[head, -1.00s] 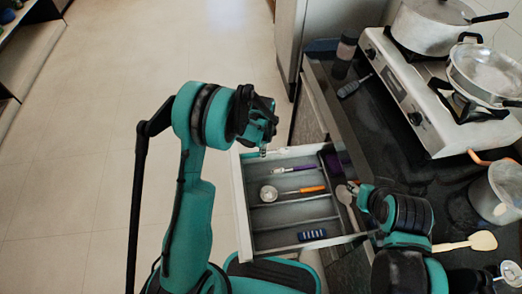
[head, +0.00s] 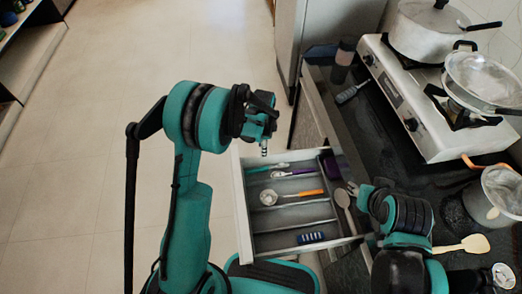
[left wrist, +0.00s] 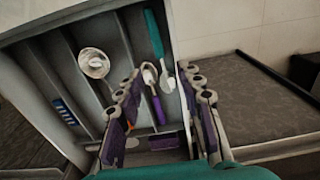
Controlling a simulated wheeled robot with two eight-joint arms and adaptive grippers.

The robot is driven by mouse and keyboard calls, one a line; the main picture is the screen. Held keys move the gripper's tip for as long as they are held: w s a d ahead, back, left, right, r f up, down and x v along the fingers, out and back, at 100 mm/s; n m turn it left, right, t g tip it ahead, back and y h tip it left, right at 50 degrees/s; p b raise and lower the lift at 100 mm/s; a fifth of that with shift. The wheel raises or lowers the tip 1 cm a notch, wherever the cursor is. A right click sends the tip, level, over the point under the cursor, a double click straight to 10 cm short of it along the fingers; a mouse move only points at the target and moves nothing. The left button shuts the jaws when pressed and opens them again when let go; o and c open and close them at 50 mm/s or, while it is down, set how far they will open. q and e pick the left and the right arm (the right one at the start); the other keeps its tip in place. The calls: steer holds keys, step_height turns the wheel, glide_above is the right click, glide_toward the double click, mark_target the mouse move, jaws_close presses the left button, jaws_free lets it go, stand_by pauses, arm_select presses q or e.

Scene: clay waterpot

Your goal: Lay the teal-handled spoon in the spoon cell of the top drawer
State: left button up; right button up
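The teal-handled spoon (head: 267,167) lies in the far cell of the open top drawer (head: 243,208), along its far wall. In the left wrist view the teal-handled spoon (left wrist: 155,38) lies beside a purple-handled utensil (left wrist: 155,98), seemingly in the same cell. My left gripper (head: 264,150) is above the drawer's far side; in the left wrist view its fingers (left wrist: 163,112) are apart with nothing held between them. My right gripper (head: 358,189) is low by the counter edge near a greyish spoon (head: 343,200); its fingers are too small to read.
An orange-handled ladle (head: 308,193) and a blue object (head: 311,238) occupy other drawer cells. A purple object (head: 332,166) is at the drawer's right end. The stove (head: 405,90) with pots stands on the counter at right. Open floor (head: 80,170) lies left.

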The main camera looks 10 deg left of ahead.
arm_select(q)
steer(key=s+a+r+n+t+p, duration=0.1)
steer(key=s+r+n+t, duration=0.2)
steer(key=r, duration=0.7)
steer(key=s+a+r+n+p, duration=0.1)
steer(key=s+r+n, duration=0.2)
steer(key=s+r, duration=0.55)
steer(key=s+a+r+n+t, duration=0.1)
steer(key=s+r+n+t, duration=0.3)
steer(key=s+n, duration=0.3)
steer(key=shift+s+a+r, duration=0.4)
steer(key=shift+s+r, duration=0.4)
steer(key=shift+s, duration=0.35)
steer(key=shift+s, duration=0.1)
